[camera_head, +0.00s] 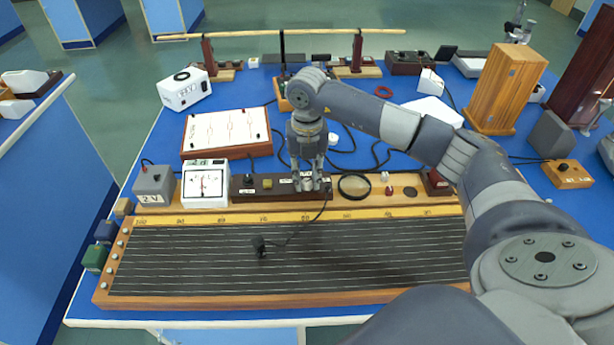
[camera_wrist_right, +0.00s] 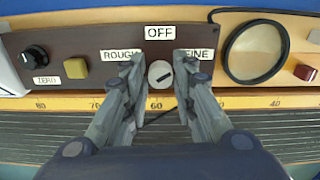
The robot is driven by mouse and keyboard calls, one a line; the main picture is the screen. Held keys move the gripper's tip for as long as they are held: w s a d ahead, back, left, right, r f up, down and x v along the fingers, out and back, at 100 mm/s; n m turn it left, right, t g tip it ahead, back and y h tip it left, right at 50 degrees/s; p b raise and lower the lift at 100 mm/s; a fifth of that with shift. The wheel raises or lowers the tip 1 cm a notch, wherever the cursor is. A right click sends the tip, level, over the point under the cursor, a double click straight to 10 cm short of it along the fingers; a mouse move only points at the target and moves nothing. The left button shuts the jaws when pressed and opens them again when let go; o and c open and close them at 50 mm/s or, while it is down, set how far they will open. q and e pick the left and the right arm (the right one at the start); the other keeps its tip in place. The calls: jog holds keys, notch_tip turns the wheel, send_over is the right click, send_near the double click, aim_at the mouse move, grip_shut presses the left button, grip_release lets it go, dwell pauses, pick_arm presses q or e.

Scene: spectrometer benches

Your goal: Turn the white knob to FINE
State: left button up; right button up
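The white knob (camera_wrist_right: 160,74) sits on a dark brown control panel (camera_wrist_right: 95,75) in the right wrist view. A short black mark on it slants from lower left to upper right. The OFF label (camera_wrist_right: 160,33) is above it, ROUGH (camera_wrist_right: 121,55) to its left and FINE (camera_wrist_right: 197,54), partly covered by a finger, to its right. My right gripper (camera_wrist_right: 159,66) is open, with one finger on each side of the knob and a visible gap to it. In the head view my right gripper (camera_head: 308,184) points down at the panel. My left gripper is not in view.
Left of the knob are a yellow button (camera_wrist_right: 75,68) and a black ZERO knob (camera_wrist_right: 36,56). A round lens (camera_wrist_right: 255,52) lies to the right. A long wired board (camera_head: 200,260) fills the front. A meter (camera_head: 205,184) stands left of the panel.

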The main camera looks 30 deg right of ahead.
aim_at(307, 181)
jog(key=shift+o, duration=1)
notch_tip(307, 181, up, 12)
